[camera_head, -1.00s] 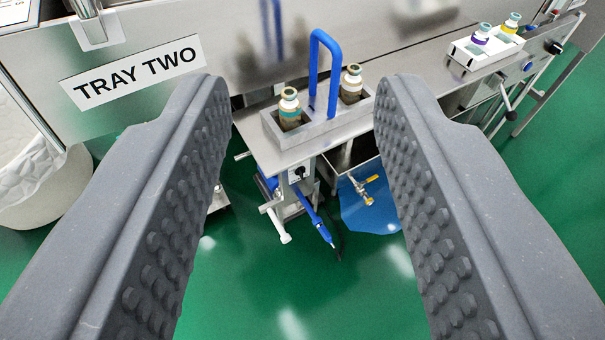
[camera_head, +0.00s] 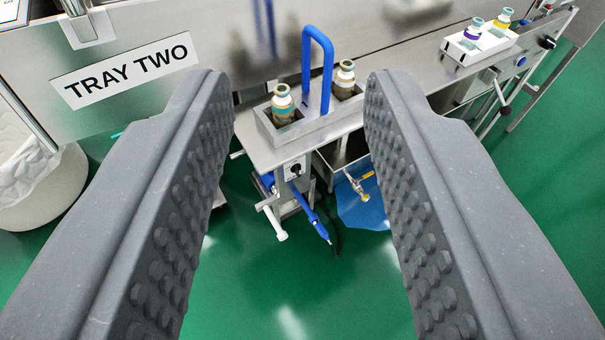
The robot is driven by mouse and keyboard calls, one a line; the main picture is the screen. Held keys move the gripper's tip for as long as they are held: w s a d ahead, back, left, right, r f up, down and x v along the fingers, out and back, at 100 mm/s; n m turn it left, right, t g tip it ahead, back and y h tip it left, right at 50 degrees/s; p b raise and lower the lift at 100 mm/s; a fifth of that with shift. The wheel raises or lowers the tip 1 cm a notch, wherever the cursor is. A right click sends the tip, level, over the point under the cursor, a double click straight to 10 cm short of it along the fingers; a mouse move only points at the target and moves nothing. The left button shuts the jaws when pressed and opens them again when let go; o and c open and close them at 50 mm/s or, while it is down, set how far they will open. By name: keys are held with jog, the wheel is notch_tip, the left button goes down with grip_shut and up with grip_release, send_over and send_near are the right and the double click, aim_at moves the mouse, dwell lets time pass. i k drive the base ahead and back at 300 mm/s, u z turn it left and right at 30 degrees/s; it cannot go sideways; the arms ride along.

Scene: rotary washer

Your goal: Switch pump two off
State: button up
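My gripper (camera_head: 298,90) is open, its two grey studded fingers wide apart with nothing held between them. Between the fingers, beyond them, a small black knob on a pale plate (camera_head: 294,169) sits on a metal box below the bench edge. I cannot read a label there, so I cannot tell whether it belongs to pump two. At the right end of the machine are a black knob (camera_head: 547,42) and a blue button (camera_head: 521,62), also without a readable label. The gripper touches none of these.
A metal tray (camera_head: 318,122) with a blue handle (camera_head: 305,62) and two vials stands on the bench edge. A white tray (camera_head: 462,55) with two vials is at right. Green floor is clear in front.

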aim_at(296, 169)
jog(key=u, duration=0.5)
jog(key=i, duration=0.1)
jog(key=z, duration=2.9)
jog(key=k, duration=0.6)
jog(key=u, duration=1.7)
